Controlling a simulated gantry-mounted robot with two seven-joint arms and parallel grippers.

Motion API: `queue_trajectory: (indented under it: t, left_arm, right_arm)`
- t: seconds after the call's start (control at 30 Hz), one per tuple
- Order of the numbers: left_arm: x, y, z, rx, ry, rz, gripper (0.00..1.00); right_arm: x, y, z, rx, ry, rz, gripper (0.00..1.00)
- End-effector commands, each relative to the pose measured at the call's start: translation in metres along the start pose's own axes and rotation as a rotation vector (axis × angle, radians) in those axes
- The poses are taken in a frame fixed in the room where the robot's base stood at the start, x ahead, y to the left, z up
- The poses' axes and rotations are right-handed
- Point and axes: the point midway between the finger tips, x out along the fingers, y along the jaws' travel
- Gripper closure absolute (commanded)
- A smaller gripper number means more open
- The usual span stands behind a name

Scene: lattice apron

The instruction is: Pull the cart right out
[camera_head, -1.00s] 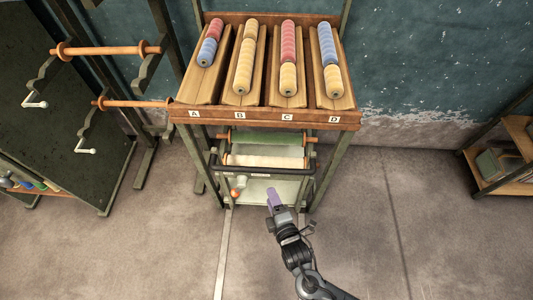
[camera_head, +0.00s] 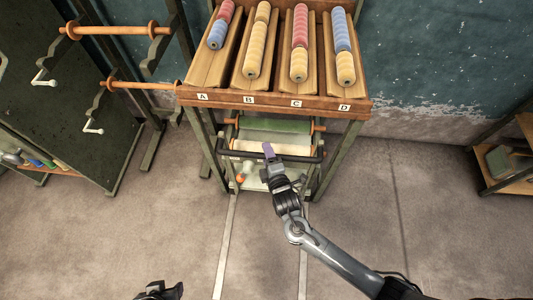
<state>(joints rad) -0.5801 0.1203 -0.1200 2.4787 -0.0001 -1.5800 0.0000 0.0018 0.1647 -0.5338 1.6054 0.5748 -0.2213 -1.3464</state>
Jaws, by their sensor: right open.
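The cart (camera_head: 306,173) stands under the wooden rack, between its green legs. It has a dark handle bar (camera_head: 230,153) across its front, with green and cream rolls behind it. My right gripper (camera_head: 268,150) is at the handle bar, near its middle, with its lilac fingertips over or against the bar. It is open; whether the bar lies between the fingers cannot be made out. Part of the cart is hidden behind my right gripper. My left gripper (camera_head: 162,291) shows only partly at the bottom edge, dark and away from the cart; its jaws are unclear.
The wooden rack (camera_head: 270,103) above holds red, blue and yellow rolls in bays A to D. Two pale floor rails (camera_head: 227,245) run forward from the cart over clear floor. A dark panel with cranks (camera_head: 60,110) stands left, a shelf (camera_head: 510,165) right.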

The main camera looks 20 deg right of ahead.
Motion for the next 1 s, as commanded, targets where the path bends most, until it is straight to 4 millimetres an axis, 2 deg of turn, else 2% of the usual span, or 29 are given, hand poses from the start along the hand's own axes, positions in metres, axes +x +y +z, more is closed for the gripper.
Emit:
queue_trajectory:
  t: [0.2,0.47,0.77,0.8,1.0]
  left_arm:
    - [0.0033,0.0001,0.0010,0.000,0.000,0.000,0.57]
    - [0.0029,0.0001,0.0008,0.000,0.001,0.000,0.57]
    - [0.0027,0.0001,0.0007,0.000,0.001,0.000,0.57]
    - [0.0027,0.0001,0.0007,0.000,0.001,0.000,0.57]
    - [0.0026,0.0001,0.0007,0.000,0.002,0.000,0.57]
  right_arm:
    - [0.0102,0.0001,-0.0003,0.000,0.001,0.000,0.52]
    - [0.0105,0.0005,-0.0002,0.000,0.001,0.000,0.52]
    - [0.0103,0.0005,-0.0002,0.000,0.001,0.000,0.97]
    - [0.0103,0.0004,-0.0002,0.000,0.001,0.000,1.00]
    - [0.0103,0.0004,-0.0002,0.000,0.001,0.000,1.00]
